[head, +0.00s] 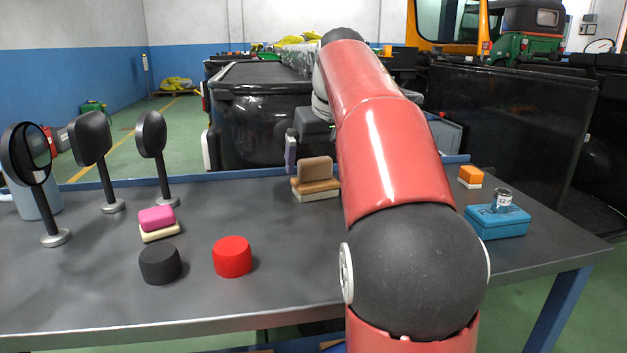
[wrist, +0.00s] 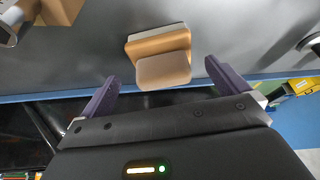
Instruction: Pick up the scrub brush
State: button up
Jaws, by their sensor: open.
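A brown scrub brush with a pale base (head: 316,181) sits on the grey table (head: 200,310) near its far edge. It also shows in the wrist view (wrist: 160,62), between and just beyond the fingertips. My gripper (wrist: 160,69) is open and empty, with its purple fingers apart on either side of the brush in that view. In the head view one purple finger shows at the brush's left; my arm hides much of the gripper. No contact with the brush is visible. A pink brush-like block (head: 157,219) and an orange one (head: 470,175) also sit on the table.
A black cylinder (head: 160,265) and a red cylinder (head: 232,257) stand in front. A blue box (head: 497,222) with a small jar (head: 503,200) is at right. A blue ledge runs along the far edge.

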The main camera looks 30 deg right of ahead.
aim_at(315, 178)
jog(key=b+x, duration=0.1)
jog(key=x, duration=0.5)
jog(key=shift+s+a, duration=0.1)
jog(key=shift+a, duration=0.05)
jog(key=c, duration=1)
